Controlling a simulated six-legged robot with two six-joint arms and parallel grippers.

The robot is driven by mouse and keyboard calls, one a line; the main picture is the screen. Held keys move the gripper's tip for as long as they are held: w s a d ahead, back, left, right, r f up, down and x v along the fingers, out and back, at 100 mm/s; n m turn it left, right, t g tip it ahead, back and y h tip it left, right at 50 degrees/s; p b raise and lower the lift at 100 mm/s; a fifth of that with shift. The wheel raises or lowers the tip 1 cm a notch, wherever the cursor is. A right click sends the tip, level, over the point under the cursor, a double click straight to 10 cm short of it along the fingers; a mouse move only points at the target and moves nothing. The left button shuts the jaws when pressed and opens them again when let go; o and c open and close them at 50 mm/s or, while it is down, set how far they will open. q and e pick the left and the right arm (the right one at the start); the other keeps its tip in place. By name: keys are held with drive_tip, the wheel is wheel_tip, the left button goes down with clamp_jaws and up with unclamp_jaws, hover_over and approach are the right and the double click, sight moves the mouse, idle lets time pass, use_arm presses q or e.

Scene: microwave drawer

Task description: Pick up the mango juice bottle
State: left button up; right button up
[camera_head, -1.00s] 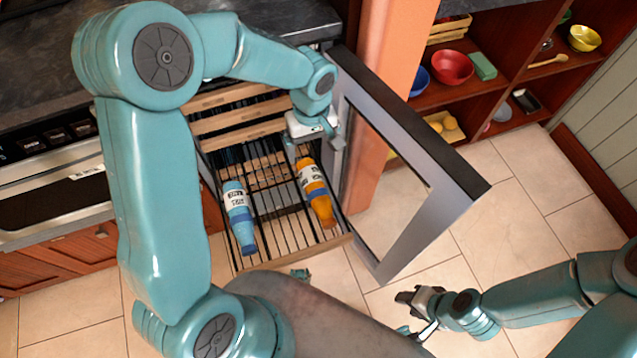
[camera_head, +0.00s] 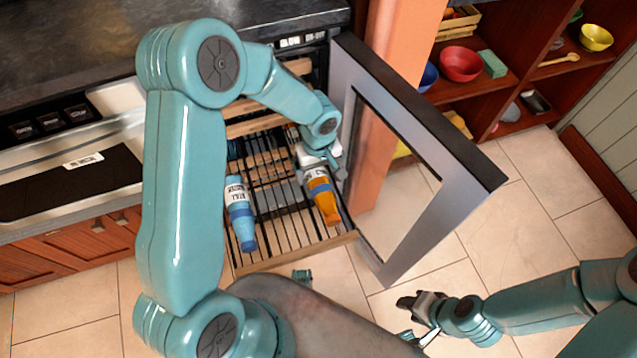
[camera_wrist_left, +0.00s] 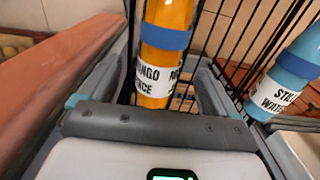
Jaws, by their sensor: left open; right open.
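The mango juice bottle (camera_head: 323,197) is orange with a white label and a blue band. It lies on the pulled-out wire rack (camera_head: 284,222). In the left wrist view the bottle (camera_wrist_left: 165,65) lies between the two fingers, and its label reads "MANGO". My left gripper (camera_head: 322,170) is open at the label end of the bottle; I cannot tell whether a finger touches it. A blue still water bottle (camera_head: 241,220) lies on the same rack to the left, and it shows at the right in the wrist view (camera_wrist_left: 287,82). My right gripper (camera_head: 415,318) is open and empty, low over the floor.
The open glass door (camera_head: 432,215) stands close to the right of the rack. An orange pillar (camera_head: 380,140) rises behind it. Shelves with a red bowl (camera_head: 460,65) are at upper right. A dark counter (camera_head: 150,40) is at upper left.

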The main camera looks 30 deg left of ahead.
sight(318, 177)
use_arm(q)
wheel_tip(318, 177, down, 4)
drive_tip(key=shift+f+b, duration=0.1)
drive_tip(key=shift+b, duration=0.3)
drive_tip(key=c, duration=1.4)
